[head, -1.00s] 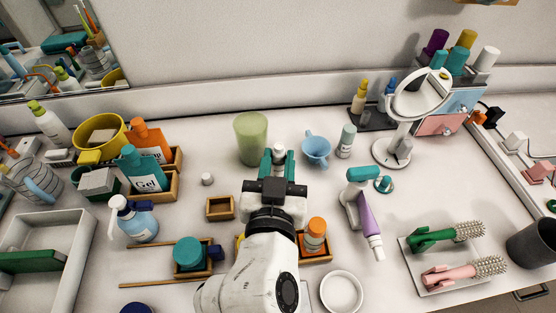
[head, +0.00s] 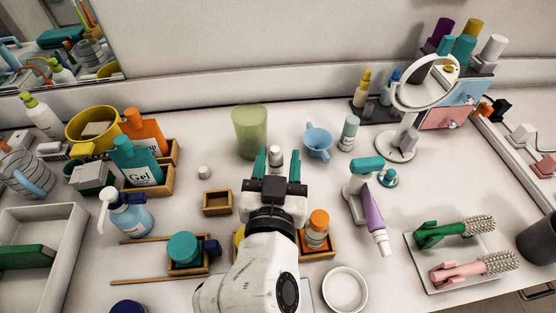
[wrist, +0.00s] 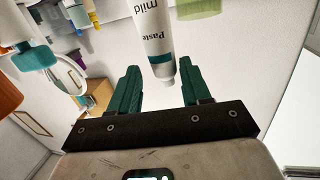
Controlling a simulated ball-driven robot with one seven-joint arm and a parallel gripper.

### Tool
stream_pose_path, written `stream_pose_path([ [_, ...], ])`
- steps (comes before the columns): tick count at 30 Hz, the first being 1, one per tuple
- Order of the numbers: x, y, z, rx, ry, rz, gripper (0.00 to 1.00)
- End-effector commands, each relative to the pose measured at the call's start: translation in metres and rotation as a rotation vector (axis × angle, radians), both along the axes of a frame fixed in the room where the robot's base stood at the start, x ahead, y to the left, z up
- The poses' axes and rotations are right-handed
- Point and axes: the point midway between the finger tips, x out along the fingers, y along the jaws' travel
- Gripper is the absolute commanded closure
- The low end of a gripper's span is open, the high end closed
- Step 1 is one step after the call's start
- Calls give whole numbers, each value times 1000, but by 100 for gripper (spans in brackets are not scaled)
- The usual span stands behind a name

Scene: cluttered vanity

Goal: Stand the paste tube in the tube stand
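The paste tube is white with a teal band and the words "mild Paste". In the wrist view the paste tube (wrist: 153,28) lies ahead of and partly between the two fingers, with a gap on each side. In the head view only its pale end (head: 275,153) shows between the green fingertips. My gripper (head: 277,162) is open; its fingers (wrist: 160,88) stand apart and do not touch the tube. A small empty wooden box (head: 217,211) sits left of my gripper; I cannot tell whether it is the tube stand.
A green cup (head: 250,132) stands behind my gripper, and a blue cup (head: 319,143) to its right. A wooden tray holds an orange-capped bottle (head: 317,228) beside my arm.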

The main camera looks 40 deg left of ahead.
Motion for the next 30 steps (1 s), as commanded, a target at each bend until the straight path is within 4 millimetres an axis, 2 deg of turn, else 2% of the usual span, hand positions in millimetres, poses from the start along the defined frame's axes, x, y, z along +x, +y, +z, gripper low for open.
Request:
stream_pose_path([
  [3, 0, 0, 0, 0, 0, 0, 41],
  [14, -6, -5, -1, -2, -1, -1, 41],
  [24, -55, -42, 2, -1, -2, 1, 41],
  [30, -77, -59, 5, -2, -1, 0, 41],
])
